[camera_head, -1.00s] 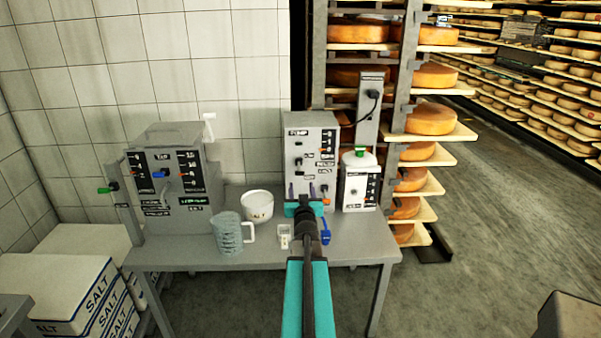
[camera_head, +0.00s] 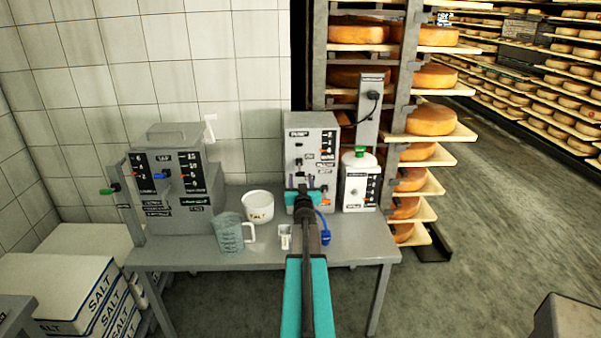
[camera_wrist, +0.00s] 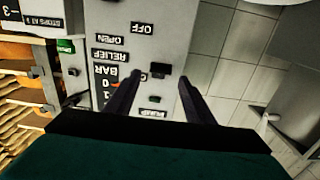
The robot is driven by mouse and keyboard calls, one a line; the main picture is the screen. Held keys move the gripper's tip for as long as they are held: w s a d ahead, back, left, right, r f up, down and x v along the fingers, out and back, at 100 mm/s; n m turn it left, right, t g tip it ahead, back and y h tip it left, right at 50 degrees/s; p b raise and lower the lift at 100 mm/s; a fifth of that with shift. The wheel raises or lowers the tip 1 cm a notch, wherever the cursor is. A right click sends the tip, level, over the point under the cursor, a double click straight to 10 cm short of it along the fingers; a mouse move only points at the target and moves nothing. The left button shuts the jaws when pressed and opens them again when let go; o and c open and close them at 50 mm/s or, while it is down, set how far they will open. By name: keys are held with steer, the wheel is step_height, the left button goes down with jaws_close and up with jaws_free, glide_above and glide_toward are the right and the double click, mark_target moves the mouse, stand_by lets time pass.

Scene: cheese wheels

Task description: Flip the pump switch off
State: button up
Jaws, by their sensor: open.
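The pump box (camera_head: 318,130) is a grey cabinet standing on the steel table, with labels and a scale on its front. In the wrist view its panel (camera_wrist: 180,28) appears upside down, with an OFF label (camera_wrist: 143,29) above a small black switch (camera_wrist: 158,70) and a green light (camera_wrist: 155,99) below. My gripper (camera_head: 302,181) is in front of the lower part of the box and hides some of it. In the wrist view my gripper (camera_wrist: 159,76) has its two dark fingers apart, with the switch between the tips in the picture. Contact cannot be told.
A white canister (camera_head: 360,188) stands close right of the pump box. A grey jug (camera_head: 228,235), a white tub (camera_head: 258,205) and another grey control box (camera_head: 178,190) are to the left on the table (camera_head: 190,252). Cheese racks (camera_head: 398,90) stand behind on the right.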

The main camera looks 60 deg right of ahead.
mark_target(300, 173)
steer(key=shift+p+x, duration=0.7)
steer(key=shift+x, duration=2.25)
steer(key=c, duration=1)
steer(key=shift+c, duration=0.2)
steer(key=b, duration=0.5)
steer(key=shift+f+h, duration=0.3)
steer(key=shift+w+t+b, duration=0.1)
steer(key=shift+t+b, duration=0.2)
steer(key=shift+b, duration=0.25)
steer(key=shift+r, duration=0.15)
